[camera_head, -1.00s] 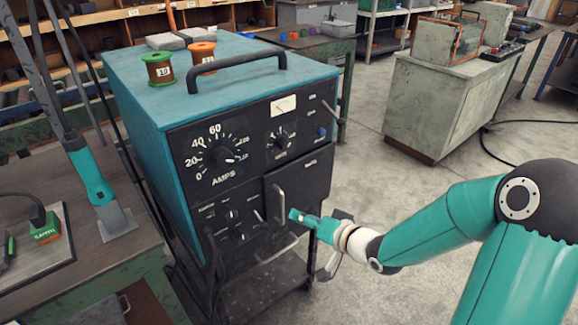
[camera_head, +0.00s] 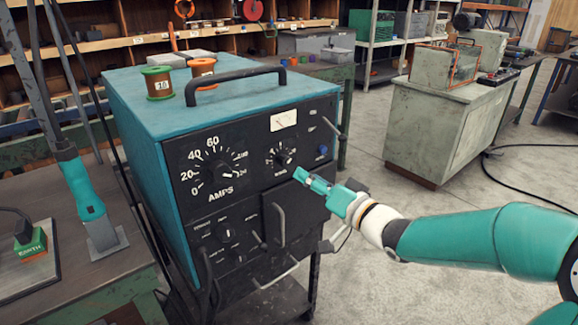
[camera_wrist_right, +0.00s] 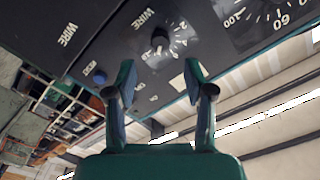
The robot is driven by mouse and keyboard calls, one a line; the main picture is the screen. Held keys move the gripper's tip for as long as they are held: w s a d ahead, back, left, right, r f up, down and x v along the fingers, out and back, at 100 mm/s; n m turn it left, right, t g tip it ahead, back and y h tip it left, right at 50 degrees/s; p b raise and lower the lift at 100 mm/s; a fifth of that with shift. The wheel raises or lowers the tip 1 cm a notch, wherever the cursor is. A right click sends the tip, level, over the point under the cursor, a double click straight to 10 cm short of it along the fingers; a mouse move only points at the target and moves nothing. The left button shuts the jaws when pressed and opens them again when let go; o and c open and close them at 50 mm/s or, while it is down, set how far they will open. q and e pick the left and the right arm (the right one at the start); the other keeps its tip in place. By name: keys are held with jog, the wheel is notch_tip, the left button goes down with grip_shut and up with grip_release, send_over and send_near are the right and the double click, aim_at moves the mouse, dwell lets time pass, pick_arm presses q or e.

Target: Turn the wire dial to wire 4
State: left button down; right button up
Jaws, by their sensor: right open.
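The wire dial (camera_head: 283,157) is a small round knob with white marks on the black front of a teal welding machine (camera_head: 240,180). It shows upside down in the right wrist view (camera_wrist_right: 160,42), with WIRE printed beside it; its pointed-to number is too small to tell. My right gripper (camera_head: 304,179) is just in front of the panel, below and right of the dial in the head view. In the wrist view its open, empty fingers (camera_wrist_right: 161,80) stand apart on either side of the dial's line, short of it. My left gripper is not in view.
The larger AMPS dial (camera_head: 216,168) is left of the wire dial. A door handle (camera_head: 277,220) juts out below. Green and orange spools (camera_head: 158,83) stand on top.

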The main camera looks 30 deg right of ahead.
aim_at(287, 164)
jog(key=w, duration=0.8)
jog(key=shift+a, duration=0.3)
grip_shut()
